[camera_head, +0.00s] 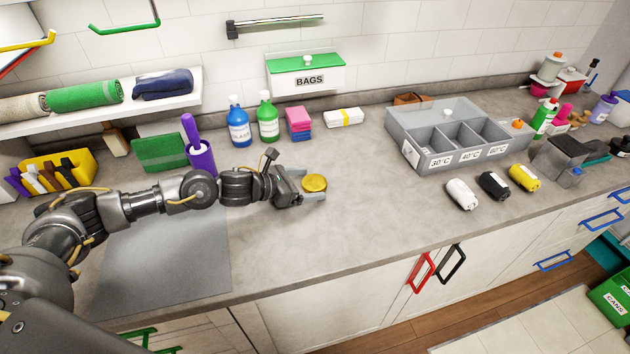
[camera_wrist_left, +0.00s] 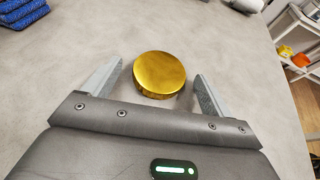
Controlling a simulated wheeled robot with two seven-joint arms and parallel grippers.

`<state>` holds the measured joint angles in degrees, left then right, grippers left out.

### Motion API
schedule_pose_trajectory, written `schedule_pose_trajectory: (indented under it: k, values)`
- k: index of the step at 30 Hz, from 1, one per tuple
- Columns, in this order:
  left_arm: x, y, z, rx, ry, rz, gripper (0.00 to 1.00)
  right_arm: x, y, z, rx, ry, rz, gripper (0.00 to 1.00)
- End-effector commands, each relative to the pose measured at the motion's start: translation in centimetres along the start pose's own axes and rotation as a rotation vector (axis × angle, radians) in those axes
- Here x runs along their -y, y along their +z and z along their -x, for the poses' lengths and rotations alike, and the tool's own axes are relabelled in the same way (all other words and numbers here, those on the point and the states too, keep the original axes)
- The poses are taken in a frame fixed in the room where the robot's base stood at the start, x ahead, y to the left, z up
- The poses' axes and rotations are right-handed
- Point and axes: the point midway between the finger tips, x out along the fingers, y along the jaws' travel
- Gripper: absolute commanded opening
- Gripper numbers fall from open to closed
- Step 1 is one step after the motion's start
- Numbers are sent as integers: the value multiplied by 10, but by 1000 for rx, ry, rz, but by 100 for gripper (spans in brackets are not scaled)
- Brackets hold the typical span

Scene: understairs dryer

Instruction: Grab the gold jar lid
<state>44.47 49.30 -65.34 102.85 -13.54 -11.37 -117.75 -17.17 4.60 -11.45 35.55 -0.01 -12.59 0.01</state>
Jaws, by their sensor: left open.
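The gold jar lid (camera_head: 315,183) is a round, shiny disc on the grey counter in front of the bottles. My left gripper (camera_head: 312,184) is low over the counter with its fingers open around the lid. In the left wrist view the lid (camera_wrist_left: 160,74) sits between the two open fingertips (camera_wrist_left: 158,75), with gaps on both sides; its far part extends past the tips. My right gripper is not in view.
Blue (camera_head: 238,122) and green (camera_head: 267,118) bottles, and pink and blue sponges (camera_head: 299,123), stand behind the lid. A grey compartment box (camera_head: 412,152) is to the right, with several small rolls in front. The counter (camera_head: 375,210) right of the lid is clear.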

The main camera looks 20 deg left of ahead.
Motion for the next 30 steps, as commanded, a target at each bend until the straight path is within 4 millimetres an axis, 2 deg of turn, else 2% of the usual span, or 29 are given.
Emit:
schedule_pose_trajectory:
  k: [3,14,23,30]
  values:
    - [0,0,0,0,0,0,85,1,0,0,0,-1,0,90]
    - [0,0,0,0,0,0,38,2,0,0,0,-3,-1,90]
    - [0,2,1,1,0,-1,38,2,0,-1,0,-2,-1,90]
    - [0,24,10,3,0,-4,38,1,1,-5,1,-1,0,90]
